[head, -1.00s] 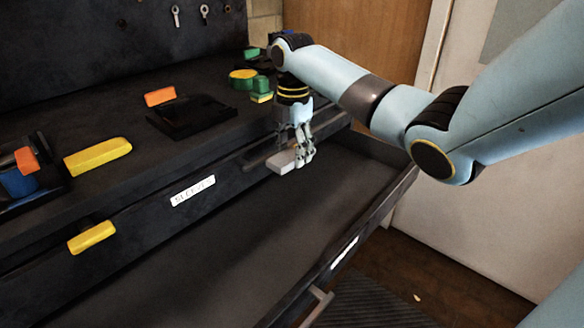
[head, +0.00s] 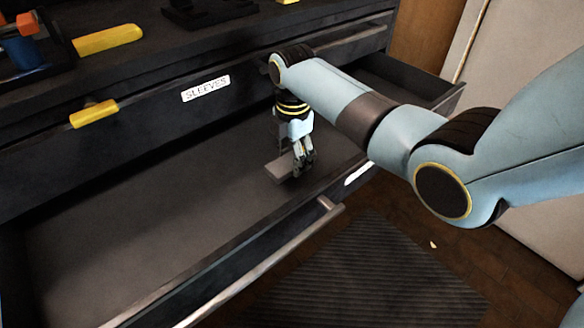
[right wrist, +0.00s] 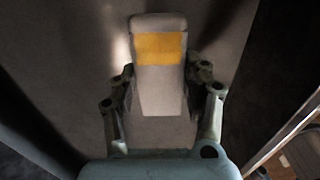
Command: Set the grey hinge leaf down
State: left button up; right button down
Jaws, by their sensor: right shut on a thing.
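The grey hinge leaf (head: 284,168) is a flat grey piece, low inside the open drawer (head: 150,220). In the right wrist view the leaf (right wrist: 160,85) shows a yellow band across its far part. My right gripper (head: 303,170) points down and is shut on the leaf, whose left part sticks out past the fingers. In the right wrist view one finger stands on each side of it. I cannot tell whether the leaf touches the drawer floor. My left gripper is not in view.
The drawer's front wall and bar handle (head: 270,260) lie close in front of my right gripper. A shut drawer labelled SLEEVES (head: 206,89) with a yellow handle (head: 94,114) is behind. The drawer floor to the left is bare.

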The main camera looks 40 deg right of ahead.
notch_tip(320, 180, down, 3)
jog(key=shift+f+b, duration=0.1)
jog(key=shift+b, duration=0.4)
jog(key=c, duration=0.6)
grip_release()
notch_tip(320, 180, up, 12)
jog(key=p, duration=0.4)
